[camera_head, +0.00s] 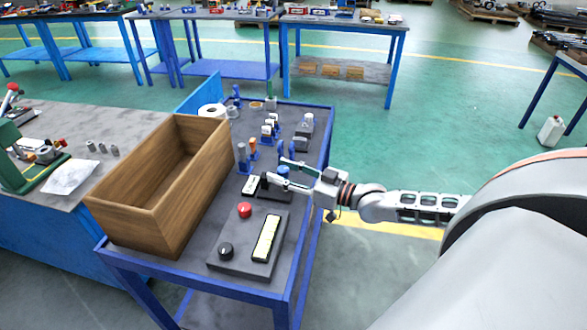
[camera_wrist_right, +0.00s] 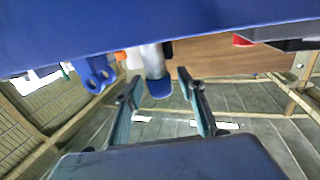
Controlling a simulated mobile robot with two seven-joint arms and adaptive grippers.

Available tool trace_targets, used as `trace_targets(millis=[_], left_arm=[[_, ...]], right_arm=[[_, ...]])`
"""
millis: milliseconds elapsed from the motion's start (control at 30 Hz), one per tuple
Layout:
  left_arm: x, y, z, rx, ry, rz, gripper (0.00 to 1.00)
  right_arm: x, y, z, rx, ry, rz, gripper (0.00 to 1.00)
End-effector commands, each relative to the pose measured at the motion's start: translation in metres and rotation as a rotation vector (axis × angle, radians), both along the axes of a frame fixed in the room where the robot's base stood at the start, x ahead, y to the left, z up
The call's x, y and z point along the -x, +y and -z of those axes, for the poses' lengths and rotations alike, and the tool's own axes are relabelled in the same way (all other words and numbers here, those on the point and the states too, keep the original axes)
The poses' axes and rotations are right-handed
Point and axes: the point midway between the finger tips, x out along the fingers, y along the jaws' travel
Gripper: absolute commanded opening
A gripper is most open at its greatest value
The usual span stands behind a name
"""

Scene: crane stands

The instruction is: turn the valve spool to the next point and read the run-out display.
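My right gripper (camera_head: 281,174) reaches in from the right over the blue-framed cart and is open. In the right wrist view the two fingers of my right gripper (camera_wrist_right: 160,78) stand apart on either side of a grey cylinder with a blue end (camera_wrist_right: 159,88), likely the valve spool; I see no clear contact. In the head view a small blue part (camera_head: 283,169) shows between the fingers. A black fixture with a small pale panel (camera_head: 250,185) lies beside them. A larger pale display strip (camera_head: 266,238) is on a dark box; its reading is too small to tell. My left gripper is not in view.
A wooden crate (camera_head: 134,210) fills the cart's left side. The dark box carries a red button (camera_head: 245,210) and a black knob (camera_head: 225,251). Several small blue-based parts stand behind the gripper. A white roll (camera_head: 212,110) is at the back.

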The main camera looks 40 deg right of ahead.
Motion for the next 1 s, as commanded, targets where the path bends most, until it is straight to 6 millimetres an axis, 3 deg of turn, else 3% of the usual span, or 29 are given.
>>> trace_targets(millis=[1000], left_arm=[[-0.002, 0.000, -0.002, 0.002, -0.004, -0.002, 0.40]], right_arm=[[0.100, -0.047, 0.001, 0.002, 0.001, -0.001, 0.40]])
